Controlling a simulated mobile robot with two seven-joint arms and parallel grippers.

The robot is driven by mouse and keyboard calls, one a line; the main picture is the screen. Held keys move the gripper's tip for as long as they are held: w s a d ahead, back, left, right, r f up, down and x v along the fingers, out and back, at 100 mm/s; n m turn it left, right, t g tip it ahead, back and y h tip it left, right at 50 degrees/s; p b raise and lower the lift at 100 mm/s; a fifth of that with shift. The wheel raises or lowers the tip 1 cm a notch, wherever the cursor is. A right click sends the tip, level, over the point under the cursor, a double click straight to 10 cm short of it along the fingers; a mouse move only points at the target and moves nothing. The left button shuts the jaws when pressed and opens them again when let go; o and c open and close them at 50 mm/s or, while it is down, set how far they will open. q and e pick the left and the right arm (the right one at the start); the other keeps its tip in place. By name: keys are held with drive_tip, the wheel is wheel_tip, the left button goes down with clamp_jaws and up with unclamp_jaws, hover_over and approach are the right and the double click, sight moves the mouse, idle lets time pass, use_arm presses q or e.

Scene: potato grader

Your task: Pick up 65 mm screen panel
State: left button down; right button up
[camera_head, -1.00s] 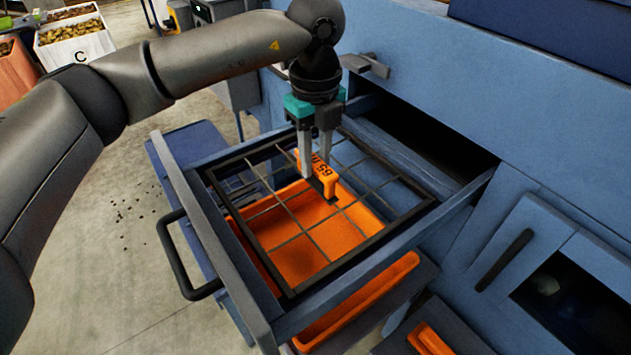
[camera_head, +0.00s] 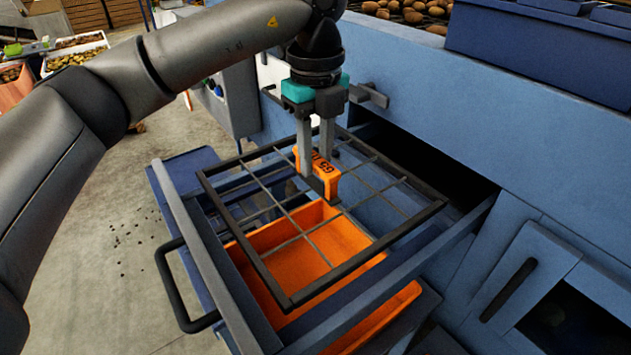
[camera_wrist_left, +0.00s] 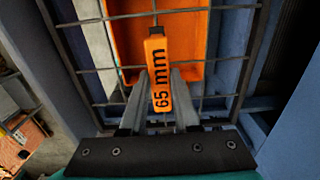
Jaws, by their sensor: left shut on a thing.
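The 65 mm screen panel (camera_head: 258,258) is a dark square frame with a wire grid and an orange handle (camera_head: 318,172) in its middle. My left gripper (camera_head: 317,175) is shut on that handle from above. The panel hangs slightly tilted above the open blue drawer (camera_head: 217,262). In the left wrist view the handle (camera_wrist_left: 158,75) reads "65 mm" and lies between the two fingers (camera_wrist_left: 160,105). The grid (camera_wrist_left: 90,70) shows around it. My right gripper is not in view.
An orange tray (camera_head: 300,258) lies beneath the panel. The drawer's side rails and black pull handle (camera_head: 178,290) surround it closely. The blue machine body (camera_head: 480,110) stands at the right.

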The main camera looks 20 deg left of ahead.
sight(316, 159)
use_arm(q)
wheel_tip(316, 159, up, 14)
drive_tip(key=shift+r+p, duration=0.15)
drive_tip(key=shift+p, duration=0.15)
